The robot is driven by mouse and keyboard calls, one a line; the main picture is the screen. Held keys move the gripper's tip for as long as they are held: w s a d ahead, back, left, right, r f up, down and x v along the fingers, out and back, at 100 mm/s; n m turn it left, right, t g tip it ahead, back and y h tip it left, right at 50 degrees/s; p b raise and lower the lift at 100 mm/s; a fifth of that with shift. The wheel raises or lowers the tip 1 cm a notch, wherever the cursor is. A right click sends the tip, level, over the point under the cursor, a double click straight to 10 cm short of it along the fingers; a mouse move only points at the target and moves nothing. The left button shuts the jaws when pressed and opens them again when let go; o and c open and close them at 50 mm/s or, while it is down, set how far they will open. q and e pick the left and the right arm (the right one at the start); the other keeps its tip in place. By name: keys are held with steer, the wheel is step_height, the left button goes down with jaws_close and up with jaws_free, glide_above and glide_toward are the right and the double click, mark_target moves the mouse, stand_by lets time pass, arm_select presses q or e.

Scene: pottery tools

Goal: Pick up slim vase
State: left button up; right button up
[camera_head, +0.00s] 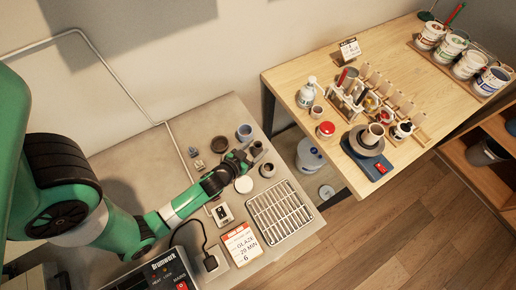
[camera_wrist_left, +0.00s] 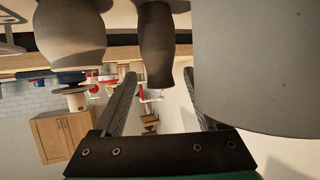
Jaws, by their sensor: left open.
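The slim vase (camera_wrist_left: 157,45) is dark and narrow-necked. It appears inverted in the left wrist view, roughly between and beyond the tips of my left gripper (camera_wrist_left: 159,80). The fingers are spread apart with nothing between their lower parts. In the head view the slim vase (camera_head: 257,149) stands near the far edge of the grey bench, just past my left gripper (camera_head: 246,159). I cannot tell whether the fingertips touch it. My right gripper is not seen.
A rounded pot (camera_wrist_left: 68,38) and a large grey cylinder (camera_wrist_left: 255,65) flank the vase closely. A wooden table (camera_head: 300,75) with pottery tools stands to the right.

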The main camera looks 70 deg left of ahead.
arm_select(q)
steer(key=shift+x, duration=0.9)
jaws_close()
